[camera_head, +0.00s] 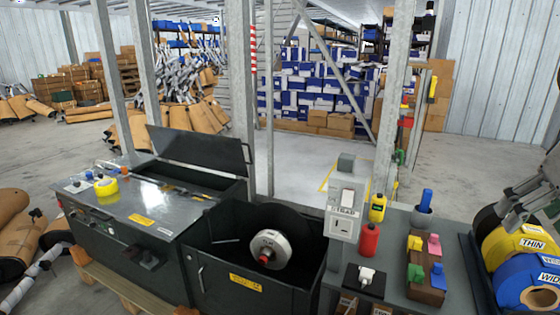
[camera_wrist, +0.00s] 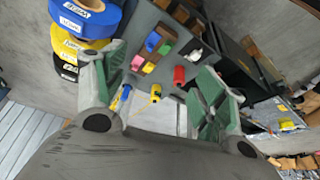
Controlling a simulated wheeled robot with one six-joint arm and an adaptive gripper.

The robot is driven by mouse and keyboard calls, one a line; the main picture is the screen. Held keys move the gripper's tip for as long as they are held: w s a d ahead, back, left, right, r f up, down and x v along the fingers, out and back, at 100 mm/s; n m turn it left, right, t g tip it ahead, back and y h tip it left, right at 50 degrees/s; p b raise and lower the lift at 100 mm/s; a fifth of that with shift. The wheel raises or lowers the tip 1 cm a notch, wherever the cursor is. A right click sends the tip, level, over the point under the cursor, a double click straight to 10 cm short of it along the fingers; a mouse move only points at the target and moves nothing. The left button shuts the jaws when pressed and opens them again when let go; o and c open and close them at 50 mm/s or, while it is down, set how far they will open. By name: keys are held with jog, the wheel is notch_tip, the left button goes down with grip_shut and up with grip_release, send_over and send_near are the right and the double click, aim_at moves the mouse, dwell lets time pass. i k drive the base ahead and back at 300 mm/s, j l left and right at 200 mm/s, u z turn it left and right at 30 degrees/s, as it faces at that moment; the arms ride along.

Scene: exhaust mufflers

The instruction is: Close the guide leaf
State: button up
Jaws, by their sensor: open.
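A dark flat leaf (camera_head: 198,150) stands raised and tilted at the back of the grey machine (camera_head: 150,215) in the head view, with a dark opening below it. I take it to be the guide leaf; no label on it can be read. A small arm or bracket shows at its right end. My gripper (camera_head: 512,207) is at the right edge of the head view, far from the leaf and near the tape rolls. In the wrist view my gripper (camera_wrist: 165,75) has its green-padded fingers wide apart with nothing between them. The leaf cannot be made out in the wrist view.
An open dark bin (camera_head: 255,285) holding a reel (camera_head: 268,247) stands between machine and side bench. The bench carries a switch box (camera_head: 344,205), a red bottle (camera_head: 369,240), a yellow bottle (camera_head: 378,208) and a block of coloured pieces (camera_head: 426,268). Metal posts rise behind.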

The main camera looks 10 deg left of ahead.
aim_at(222, 153)
jog(key=i+j, duration=0.1)
jog(key=j, duration=0.4)
jog(key=i+j, duration=0.1)
jog(key=j, duration=0.35)
jog(key=i+j, duration=0.1)
jog(key=j, duration=0.4)
jog(key=i+j, duration=0.1)
jog(key=j, duration=0.35)
jog(key=i+j, duration=0.1)
jog(key=j, duration=0.4)
jog(key=i+j, duration=0.1)
jog(key=j, duration=0.4)
jog(key=i+j, duration=0.1)
jog(key=j, duration=0.85)
jog(key=i, duration=0.1)
